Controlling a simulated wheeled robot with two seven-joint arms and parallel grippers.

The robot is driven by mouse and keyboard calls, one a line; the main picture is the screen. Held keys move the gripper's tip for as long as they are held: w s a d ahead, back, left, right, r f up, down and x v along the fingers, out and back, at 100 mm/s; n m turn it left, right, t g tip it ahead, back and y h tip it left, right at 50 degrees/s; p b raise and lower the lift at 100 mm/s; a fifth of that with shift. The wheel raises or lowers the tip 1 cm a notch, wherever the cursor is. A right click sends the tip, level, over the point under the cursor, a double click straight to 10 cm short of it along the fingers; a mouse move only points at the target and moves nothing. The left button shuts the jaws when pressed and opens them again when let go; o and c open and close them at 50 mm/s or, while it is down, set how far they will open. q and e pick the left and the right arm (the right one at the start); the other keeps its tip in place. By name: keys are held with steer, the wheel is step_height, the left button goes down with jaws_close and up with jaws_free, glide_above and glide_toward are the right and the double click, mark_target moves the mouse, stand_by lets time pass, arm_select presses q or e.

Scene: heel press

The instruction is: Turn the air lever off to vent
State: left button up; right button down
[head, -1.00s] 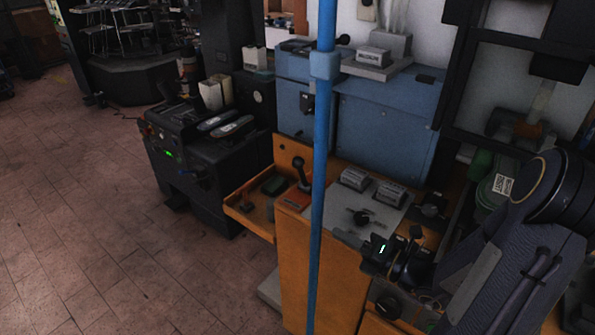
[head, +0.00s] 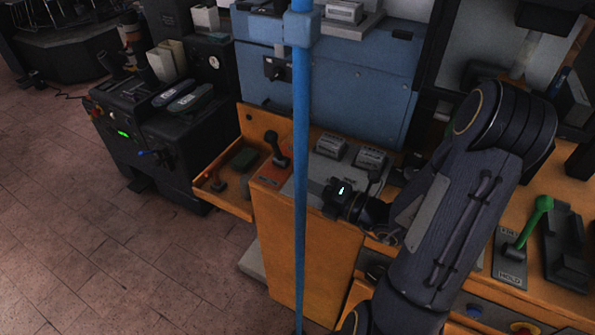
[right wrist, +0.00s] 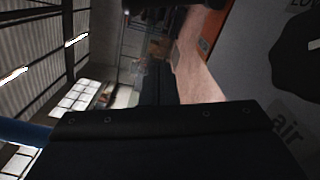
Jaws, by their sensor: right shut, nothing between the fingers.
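My right gripper (head: 338,196) is shut and empty, low over the grey panel on the orange bench in the head view. It covers the spot where a black lever showed a second ago, so I cannot tell if it touches that lever. In the right wrist view a grey plate carries an "air" label (right wrist: 287,128) and a dark, lever-like shape (right wrist: 303,48) at the right edge, cut off by the frame. The lever's exact position is not readable. My left gripper is not in view.
A blue upright pole (head: 300,190) stands left of my right gripper. A black-knobbed lever (head: 274,146) on a red plate is beyond it. Two grey labelled blocks (head: 332,146) sit behind the gripper. A green lever (head: 535,218) is at the right. Open tiled floor (head: 100,240) lies left.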

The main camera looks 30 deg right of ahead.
mark_target(276, 147)
steer(key=x, duration=0.9)
steer(key=shift+w+d+r+p, duration=0.25)
steer(key=shift+w+d+p, duration=0.1)
steer(key=shift+d, duration=0.15)
steer(key=shift+w+d+r+p, duration=0.3)
steer(key=shift+w+d, duration=0.1)
steer(key=shift+d, duration=0.1)
steer(key=shift+w+d+r, duration=0.15)
steer(key=shift+w+d, duration=0.25)
steer(key=shift+d, duration=0.1)
